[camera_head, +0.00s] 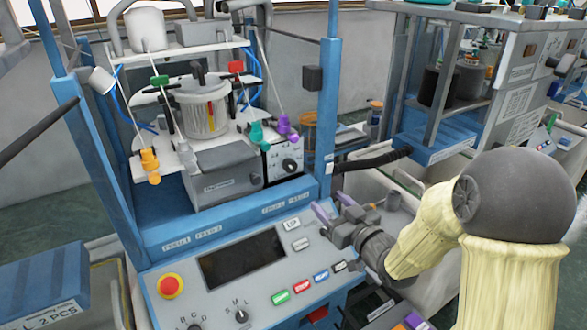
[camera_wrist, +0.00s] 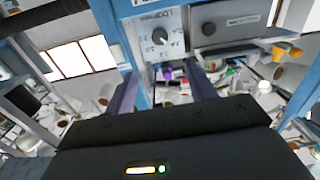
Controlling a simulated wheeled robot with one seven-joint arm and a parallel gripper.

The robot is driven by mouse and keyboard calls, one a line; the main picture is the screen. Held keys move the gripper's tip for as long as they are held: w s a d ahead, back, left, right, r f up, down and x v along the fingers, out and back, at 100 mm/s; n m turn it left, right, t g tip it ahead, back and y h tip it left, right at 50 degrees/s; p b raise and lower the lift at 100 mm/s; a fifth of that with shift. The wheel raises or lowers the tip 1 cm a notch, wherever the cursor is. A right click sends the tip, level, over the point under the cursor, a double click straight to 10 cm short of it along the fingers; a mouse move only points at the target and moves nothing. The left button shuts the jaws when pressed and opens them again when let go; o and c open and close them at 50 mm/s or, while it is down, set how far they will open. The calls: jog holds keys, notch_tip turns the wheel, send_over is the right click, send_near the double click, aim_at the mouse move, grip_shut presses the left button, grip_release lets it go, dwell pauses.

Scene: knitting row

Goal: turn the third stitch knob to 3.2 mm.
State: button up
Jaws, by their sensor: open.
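A white box with a black dial knob (camera_head: 290,165) stands at the right of the knitting machine, beside a grey unit. The same knob (camera_wrist: 160,35) shows in the wrist view on a white plate ringed with small marks. The marks look upside down and are too small to read, and I cannot tell the knob's setting. I cannot confirm that it is the third stitch knob. My gripper (camera_head: 324,211) is over the right end of the front panel, below and in front of the white box. Its two fingers are apart and empty in the wrist view (camera_wrist: 162,78), clear of the knob.
The front panel holds a dark screen (camera_head: 242,258), a red button (camera_head: 170,286) and an S-M-L selector knob (camera_head: 240,315). A blue upright post (camera_head: 329,110) stands right of the white box. Purple and teal yarn guides (camera_head: 285,124) hang just above the box.

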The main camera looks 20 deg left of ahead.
aim_at(293, 168)
dwell(0.3)
jog(key=p+x, duration=0.6)
jog(key=x, duration=1.1)
jog(key=shift+w+a, duration=0.15)
jog(key=shift+w, duration=0.1)
jog(key=c, duration=1)
